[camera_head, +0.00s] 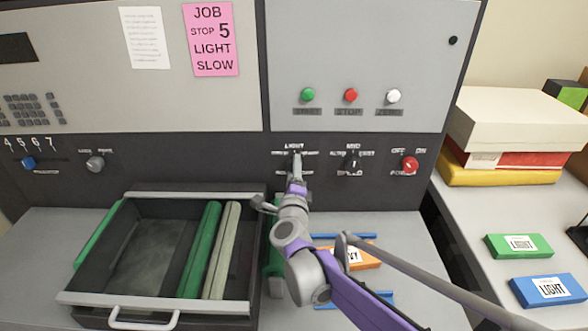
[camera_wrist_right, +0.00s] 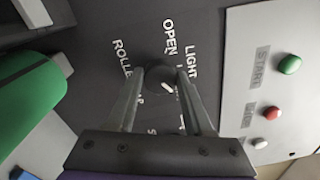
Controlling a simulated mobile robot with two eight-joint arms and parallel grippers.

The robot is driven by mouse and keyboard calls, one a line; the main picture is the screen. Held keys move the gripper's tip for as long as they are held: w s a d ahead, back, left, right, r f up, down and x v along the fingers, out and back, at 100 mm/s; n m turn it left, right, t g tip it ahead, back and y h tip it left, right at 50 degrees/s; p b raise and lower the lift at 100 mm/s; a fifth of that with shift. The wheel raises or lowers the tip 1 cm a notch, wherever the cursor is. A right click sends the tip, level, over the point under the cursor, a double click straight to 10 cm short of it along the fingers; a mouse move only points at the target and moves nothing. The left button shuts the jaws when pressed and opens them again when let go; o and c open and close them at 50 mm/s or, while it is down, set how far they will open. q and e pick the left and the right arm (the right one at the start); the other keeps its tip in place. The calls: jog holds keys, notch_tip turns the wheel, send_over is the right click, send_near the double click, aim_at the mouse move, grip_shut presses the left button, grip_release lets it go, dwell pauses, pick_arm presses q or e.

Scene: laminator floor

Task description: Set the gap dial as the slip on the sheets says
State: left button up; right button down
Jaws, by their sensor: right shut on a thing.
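My right gripper (camera_head: 297,170) is at the dark dial (camera_wrist_right: 160,78) under the "LIGHT" label on the machine's lower panel. In the right wrist view its two fingers (camera_wrist_right: 160,85) are shut on this dial's knob, which has a white mark. "LIGHT", "OPEN" and a word starting "ROLLE" are printed around it; other lettering is hidden by the fingers. An orange pack (camera_head: 368,257) lies between blue rails, its white label partly hidden by my arm and ending in "VY". A pink notice (camera_head: 212,38) on the machine reads "JOB STOP 5 LIGHT SLOW". My left gripper is not in view.
Right of the held dial are another dark dial (camera_head: 353,161) and a red knob (camera_head: 409,164). Green, red and white buttons sit above. An open drawer (camera_head: 160,303) with rolls stands at left. Green (camera_head: 520,246) and blue (camera_head: 547,290) "LIGHT" packs lie on the right table.

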jog(key=shift+m, duration=0.4)
jog(key=shift+c, duration=1.4)
grip_release()
jog(key=s, duration=1.1)
jog(key=shift+f+b, duration=0.15)
jog(key=shift+b, duration=0.2)
jog(key=shift+w+a, duration=0.1)
